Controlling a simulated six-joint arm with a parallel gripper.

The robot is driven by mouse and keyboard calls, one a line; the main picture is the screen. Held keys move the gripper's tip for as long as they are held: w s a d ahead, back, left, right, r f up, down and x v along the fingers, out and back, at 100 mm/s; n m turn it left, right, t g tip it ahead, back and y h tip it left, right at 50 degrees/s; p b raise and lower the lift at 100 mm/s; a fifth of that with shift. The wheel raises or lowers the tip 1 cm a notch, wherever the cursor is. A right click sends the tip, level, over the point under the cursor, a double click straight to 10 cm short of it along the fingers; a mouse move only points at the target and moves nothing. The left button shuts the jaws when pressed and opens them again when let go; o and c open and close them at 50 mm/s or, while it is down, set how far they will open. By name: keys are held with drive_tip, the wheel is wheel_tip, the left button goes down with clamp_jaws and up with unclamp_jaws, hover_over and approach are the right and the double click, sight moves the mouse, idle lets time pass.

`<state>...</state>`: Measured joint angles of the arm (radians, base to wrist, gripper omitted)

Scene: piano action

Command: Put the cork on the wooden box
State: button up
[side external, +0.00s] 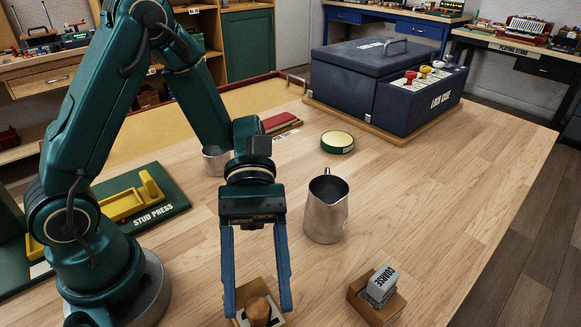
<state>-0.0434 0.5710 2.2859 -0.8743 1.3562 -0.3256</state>
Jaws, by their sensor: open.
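My gripper (258,309) points down at the bottom edge of the picture, its two blue fingers spread apart. A brown, rounded piece that looks like the cork (259,311) is between the fingertips, with a gap visible on each side. Behind and around it is a small wooden block or box (257,287) with a pale label, partly hidden by the fingers and cut off by the frame. The cork appears to stand upright on or just in front of this wood; I cannot tell which. I cannot confirm that this is the wooden box.
A metal pitcher (326,212) stands right of my gripper. A wooden block holding a grey "COARSE" piece (381,284) is at lower right. A round green tin (337,142), a dark blue case (375,75) and a stud press (135,205) stand farther off. The table's right side is clear.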

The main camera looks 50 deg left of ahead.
drive_tip(key=v, duration=1)
drive_tip(key=s+a+r+m+t+y, duration=0.1)
drive_tip(key=s+a+m+t+y, duration=0.2)
drive_tip(key=a+m+t+y, duration=0.3)
drive_tip(key=m+t+y, duration=0.5)
drive_tip(key=m+t, duration=0.1)
drive_tip(key=t, duration=0.1)
drive_tip(key=shift+s+r, duration=0.15)
drive_tip(key=shift+r, duration=0.2)
drive_tip(key=shift+a, duration=0.1)
idle(0.4)
